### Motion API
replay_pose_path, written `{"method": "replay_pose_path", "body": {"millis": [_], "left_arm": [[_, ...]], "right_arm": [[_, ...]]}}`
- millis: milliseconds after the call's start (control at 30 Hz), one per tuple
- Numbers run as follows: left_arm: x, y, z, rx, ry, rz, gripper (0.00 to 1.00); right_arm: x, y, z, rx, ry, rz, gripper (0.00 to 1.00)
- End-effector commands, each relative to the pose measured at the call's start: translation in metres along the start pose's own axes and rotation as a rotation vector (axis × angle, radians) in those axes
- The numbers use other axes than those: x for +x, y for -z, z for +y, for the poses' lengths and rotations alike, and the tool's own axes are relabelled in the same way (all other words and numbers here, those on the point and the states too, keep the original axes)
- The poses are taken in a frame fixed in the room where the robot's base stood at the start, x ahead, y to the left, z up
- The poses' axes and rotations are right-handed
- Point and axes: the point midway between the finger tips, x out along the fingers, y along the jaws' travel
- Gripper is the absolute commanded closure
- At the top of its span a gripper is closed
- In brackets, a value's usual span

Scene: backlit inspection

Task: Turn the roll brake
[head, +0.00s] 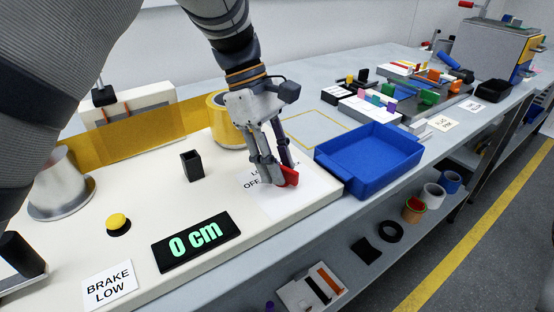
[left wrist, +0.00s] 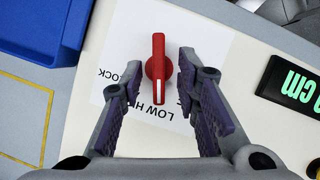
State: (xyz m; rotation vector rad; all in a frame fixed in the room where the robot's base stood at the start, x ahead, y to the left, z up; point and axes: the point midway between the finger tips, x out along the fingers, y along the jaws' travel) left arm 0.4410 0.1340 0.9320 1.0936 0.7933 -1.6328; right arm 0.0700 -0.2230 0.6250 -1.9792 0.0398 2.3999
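The roll brake is a red knob (head: 289,177) on a white label at the right end of the cream panel (head: 215,278). In the left wrist view the knob (left wrist: 158,62) stands lengthwise up the picture, its white pointer line at the lower end by the word LOW. My left gripper (head: 277,183) is at the knob. In the left wrist view its fingers (left wrist: 159,78) are open, one on each side, with gaps to the knob. The label is partly hidden by the fingers. A card (head: 109,287) reads BRAKE LOW. My right gripper is not in view.
A display (head: 197,241) reads 0 cm; a yellow button (head: 117,222) is left of it. A blue tray (head: 369,158) stands close right of the panel. A yellow film roll (head: 226,118) and a black square holder (head: 192,165) are behind and left of the gripper.

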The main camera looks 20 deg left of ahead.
Motion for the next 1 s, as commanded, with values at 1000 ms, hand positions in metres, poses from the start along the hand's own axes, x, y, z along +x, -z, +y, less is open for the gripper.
{"method": "replay_pose_path", "body": {"millis": [1000], "left_arm": [[-0.0003, -0.0003, 0.0035, 0.198, 0.08, -0.003, 1.0]], "right_arm": [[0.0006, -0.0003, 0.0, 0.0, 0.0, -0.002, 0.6]]}}
